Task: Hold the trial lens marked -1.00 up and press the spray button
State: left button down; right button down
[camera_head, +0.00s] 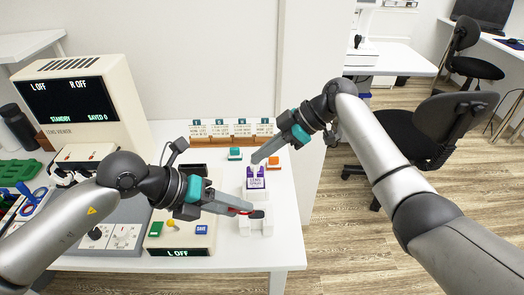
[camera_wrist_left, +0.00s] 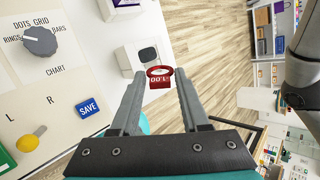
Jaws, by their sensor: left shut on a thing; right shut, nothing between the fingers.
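My left gripper (camera_head: 244,210) is shut on a red-rimmed trial lens (camera_head: 257,214), held in the air above a small white stand (camera_head: 256,228). In the left wrist view the lens (camera_wrist_left: 160,72) is a red ring with a tab, between the fingertips (camera_wrist_left: 160,84); the tab reads upside down as 1.00, its sign unclear. A purple and white lens spray unit (camera_head: 256,179) stands just behind the lens. My right gripper (camera_head: 257,158) is shut and empty, its tip above and behind the spray unit, apparently apart from it. I cannot make out the spray button.
A control box (camera_head: 180,232) with green, yellow and blue SAVE controls lies under my left gripper. The lens viewer (camera_head: 78,98) shows L OFF, R OFF and SAVED 0. Labelled lens holders (camera_head: 230,135) stand at the back. Teal (camera_head: 235,154) and orange (camera_head: 273,162) blocks sit before them.

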jog(key=shift+s+d+f, duration=0.15)
jog(key=shift+f, duration=0.3)
pick_arm(q)
jog(key=shift+w+f, duration=0.1)
pick_arm(e)
jog(key=d+r, duration=0.6)
jog(key=r, duration=0.6)
jog(key=shift+d, duration=0.4)
jog(key=shift+w, duration=0.2)
jog(key=v, duration=1.2)
jog(key=shift+r, duration=0.15)
